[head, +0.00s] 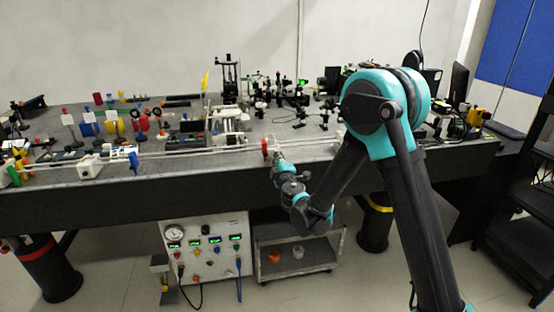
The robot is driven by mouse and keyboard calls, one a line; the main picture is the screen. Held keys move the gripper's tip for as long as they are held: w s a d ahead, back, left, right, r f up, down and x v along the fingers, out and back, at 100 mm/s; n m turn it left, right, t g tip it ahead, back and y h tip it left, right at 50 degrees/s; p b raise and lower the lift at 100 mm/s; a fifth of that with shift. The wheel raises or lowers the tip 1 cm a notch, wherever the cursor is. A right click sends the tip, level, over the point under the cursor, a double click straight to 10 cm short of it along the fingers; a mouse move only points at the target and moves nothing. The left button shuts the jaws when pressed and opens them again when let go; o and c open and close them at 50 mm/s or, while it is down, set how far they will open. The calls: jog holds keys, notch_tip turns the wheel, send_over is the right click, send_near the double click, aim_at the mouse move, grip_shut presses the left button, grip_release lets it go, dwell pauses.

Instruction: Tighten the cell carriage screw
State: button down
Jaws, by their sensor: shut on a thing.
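A small red screw (264,147) stands at the front edge of the bench, beside a pale carriage on the long rail (205,150). I take it for the cell carriage screw. My gripper (273,157) reaches up to it from the lower right, in front of the bench edge. It is shut, and the red screw is the thing at its jaws. The fingers are small in this view, and the exact contact is hard to see. Part of the carriage is hidden behind my gripper.
A blue screw (133,162) and a green screw (13,176) stand farther left along the front rail. Several optics and coloured holders crowd the bench (60,185) behind. Below are a gauge panel (205,260) and a low cart (298,262). A dark shelf stands far right.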

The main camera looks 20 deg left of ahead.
jog(key=c, duration=1.5)
grip_release()
jog(key=v, duration=0.7)
jog(key=shift+s, duration=0.25)
jog(key=shift+d, duration=0.15)
